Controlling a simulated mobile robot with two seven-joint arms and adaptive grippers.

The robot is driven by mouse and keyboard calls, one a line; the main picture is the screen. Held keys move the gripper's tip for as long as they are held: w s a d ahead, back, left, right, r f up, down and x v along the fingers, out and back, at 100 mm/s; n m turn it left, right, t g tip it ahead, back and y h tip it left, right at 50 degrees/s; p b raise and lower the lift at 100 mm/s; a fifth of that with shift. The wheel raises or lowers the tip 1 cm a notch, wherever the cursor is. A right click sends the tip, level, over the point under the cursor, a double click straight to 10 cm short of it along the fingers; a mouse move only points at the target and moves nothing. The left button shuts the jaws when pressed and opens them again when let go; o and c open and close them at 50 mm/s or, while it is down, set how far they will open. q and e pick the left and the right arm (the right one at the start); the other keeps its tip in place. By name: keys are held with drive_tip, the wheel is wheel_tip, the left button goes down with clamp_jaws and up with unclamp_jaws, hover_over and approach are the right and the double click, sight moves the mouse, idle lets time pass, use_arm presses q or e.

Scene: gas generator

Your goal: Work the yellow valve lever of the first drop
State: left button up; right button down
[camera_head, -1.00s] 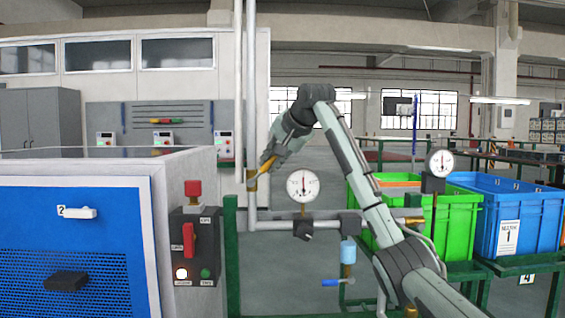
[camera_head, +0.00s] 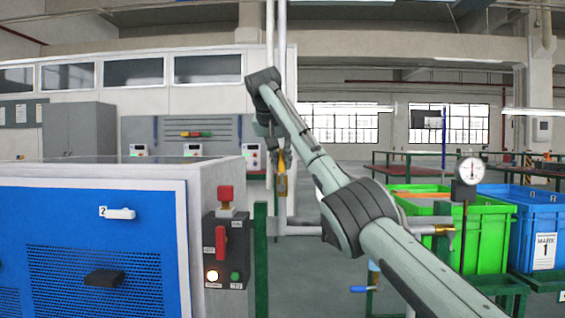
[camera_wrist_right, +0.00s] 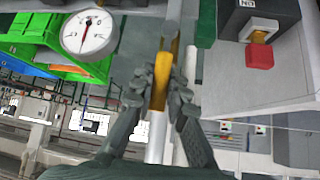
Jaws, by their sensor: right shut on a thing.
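The yellow valve lever (camera_head: 282,184) shows on the vertical drop pipe (camera_head: 283,95) in the head view, just right of the control box. In the right wrist view the yellow lever (camera_wrist_right: 158,92) runs between the fingers. My right gripper (camera_wrist_right: 163,82) is shut on it, with a dark finger on each side. In the head view the right gripper (camera_head: 276,146) is small and partly hidden by its own arm, at the lever's upper end. The valve body cannot be made out clearly. My left gripper is not in view.
A blue-fronted machine (camera_head: 90,245) and a control box (camera_head: 226,248) with a red switch and red knob stand left of the pipe. A green crate (camera_head: 468,240) and a blue crate (camera_head: 535,225) stand at right.

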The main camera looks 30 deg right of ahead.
drive_tip(key=shift+w+r, duration=0.1)
drive_tip(key=shift+r, duration=0.05)
idle(0.3)
drive_tip(key=c, duration=1.5)
unclamp_jaws()
drive_tip(key=shift+a, duration=0.1)
drive_tip(key=v, duration=1.2)
